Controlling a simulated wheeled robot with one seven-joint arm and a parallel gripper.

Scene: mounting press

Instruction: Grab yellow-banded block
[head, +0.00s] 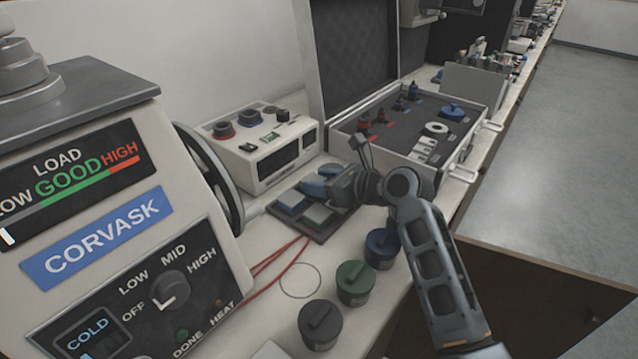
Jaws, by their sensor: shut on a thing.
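A dark tray (318,234) on the bench holds several small blocks, among them a blue-topped block (293,199) and a grey-topped block (318,214). My gripper (328,184) reaches in from the right over the far right part of the tray. It is shut on a block there, which is mostly hidden by the fingers. I cannot make out a yellow band on it, nor tell whether it still touches the tray.
The press (120,220) fills the left. A white control box (262,150) stands behind the tray. An open case (475,135) lies behind my arm. Black (319,325), green (356,284) and blue (382,248) lidded pots stand in front, near red cables (278,262).

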